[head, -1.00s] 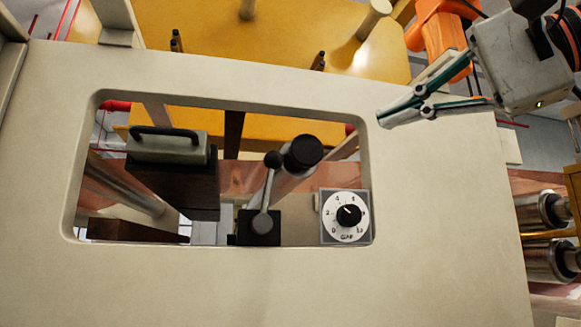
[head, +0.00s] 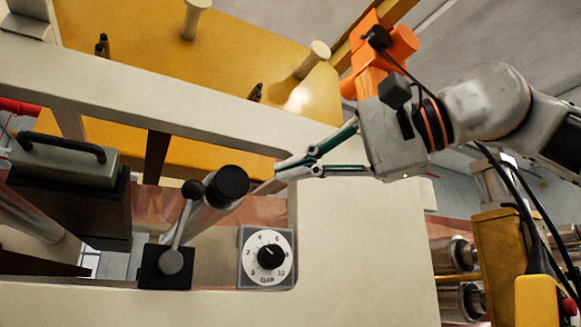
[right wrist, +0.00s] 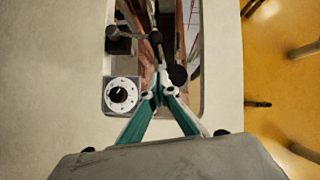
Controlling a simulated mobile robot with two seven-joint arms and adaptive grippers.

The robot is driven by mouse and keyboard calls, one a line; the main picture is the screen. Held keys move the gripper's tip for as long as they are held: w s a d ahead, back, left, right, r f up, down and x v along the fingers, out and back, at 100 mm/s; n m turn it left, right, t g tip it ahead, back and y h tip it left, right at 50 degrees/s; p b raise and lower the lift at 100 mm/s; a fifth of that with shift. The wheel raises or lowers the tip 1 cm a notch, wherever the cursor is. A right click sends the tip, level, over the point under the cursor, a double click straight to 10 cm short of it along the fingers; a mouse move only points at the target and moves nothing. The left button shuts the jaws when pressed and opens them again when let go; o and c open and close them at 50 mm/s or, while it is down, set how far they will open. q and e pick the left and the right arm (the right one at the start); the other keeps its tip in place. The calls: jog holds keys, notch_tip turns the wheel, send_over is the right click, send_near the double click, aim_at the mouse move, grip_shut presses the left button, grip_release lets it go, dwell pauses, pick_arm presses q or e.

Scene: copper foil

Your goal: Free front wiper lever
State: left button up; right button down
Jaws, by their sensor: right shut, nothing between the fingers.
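A lever (head: 182,222) with a black ball on top stands on a black block (head: 166,266) in the machine's opening, tilted slightly right in the head view. I take it for the wiper lever. It also shows in the right wrist view (right wrist: 137,35). Right beside it a grey cylinder ends in a black cap (head: 228,184). My right gripper (head: 278,177) is shut and empty at the opening's right edge, right of the cap and apart from the lever. In the right wrist view its fingertips (right wrist: 160,92) meet near the black cap (right wrist: 177,75). My left gripper is not in view.
A dial (head: 266,257) with a black knob sits at the opening's lower right corner. The pale panel (head: 350,250) frames the opening. A dark block with a handled box (head: 65,160) stands left. Yellow machine parts (head: 240,50) lie behind.

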jog(key=w+a+f, duration=0.1)
jog(key=a, duration=0.9)
jog(key=shift+f, duration=0.3)
jog(key=shift+a, duration=0.1)
jog(key=shift+s+a+r+n+p, duration=0.2)
jog(key=shift+a+r+n+p, duration=0.1)
jog(key=shift+p, duration=0.5)
